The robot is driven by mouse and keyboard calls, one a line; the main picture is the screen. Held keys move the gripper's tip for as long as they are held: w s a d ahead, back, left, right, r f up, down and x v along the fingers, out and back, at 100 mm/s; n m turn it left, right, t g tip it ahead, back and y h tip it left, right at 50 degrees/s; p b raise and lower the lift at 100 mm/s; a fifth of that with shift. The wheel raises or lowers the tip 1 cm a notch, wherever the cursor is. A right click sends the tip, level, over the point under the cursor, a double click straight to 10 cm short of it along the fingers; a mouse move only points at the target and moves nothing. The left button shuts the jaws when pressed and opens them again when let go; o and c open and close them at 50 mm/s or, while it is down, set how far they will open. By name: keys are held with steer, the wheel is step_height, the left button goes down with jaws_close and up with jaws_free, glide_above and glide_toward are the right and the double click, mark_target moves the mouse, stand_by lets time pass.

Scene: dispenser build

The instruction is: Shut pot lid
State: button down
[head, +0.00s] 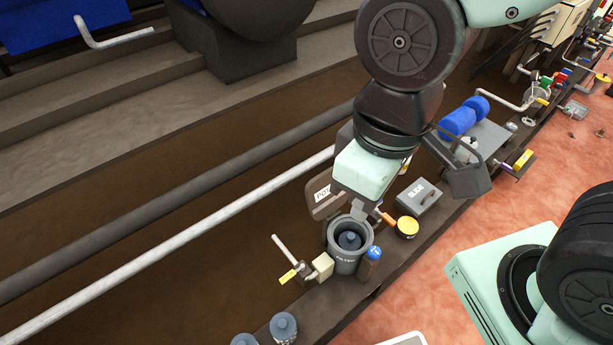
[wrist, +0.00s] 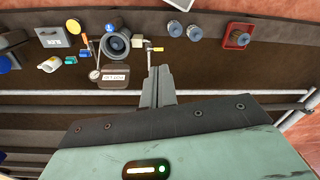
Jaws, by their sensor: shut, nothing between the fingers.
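The grey pot (head: 346,262) stands upright on the narrow dark shelf, with a blue-grey knobbed piece inside its mouth. Its brown lid (head: 323,196), with a white label, is swung open and stands up behind the pot, partly hidden by my gripper. In the wrist view, the pot (wrist: 115,46) shows from above and the lid (wrist: 113,77) lies beside it. My gripper (wrist: 159,70) is shut and empty, its fingers right of the lid in that view and apart from it. In the head view, my gripper (head: 357,210) hangs beside the lid, above the pot's back rim.
A blue-topped post (head: 374,254), an orange handle (head: 386,217), a yellow-topped jar (head: 407,227) and a grey box (head: 418,197) stand close right of the pot. A lever with a yellow tip (head: 288,276) is at left. Long pipes (head: 180,222) run behind.

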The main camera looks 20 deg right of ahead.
mark_target(324, 190)
steer(key=w+a+f+b, duration=0.2)
steer(key=w+f+b, duration=0.15)
steer(key=w, duration=0.45)
steer(key=w+a+f+m+g+b, duration=0.1)
steer(key=w+a+f+b, duration=0.15)
steer(key=w+f, duration=0.45)
steer(key=w+a+f+b, duration=0.15)
steer(key=w+b, duration=0.25)
steer(key=w, duration=0.6)
steer(key=w+d+f+m+h+b, duration=0.1)
steer(key=w+d+f+b, duration=0.35)
steer(key=w+f, duration=0.5)
steer(key=w+d+f+m+b, duration=0.1)
steer(key=w+d+f+b, duration=0.3)
steer(key=w+f, duration=0.55)
steer(key=s+d+f, duration=0.2)
steer(key=s+f, duration=0.4)
steer(key=f, duration=0.2)
steer(key=shift+d+f+g, duration=0.4)
steer(key=shift+s, duration=0.1)
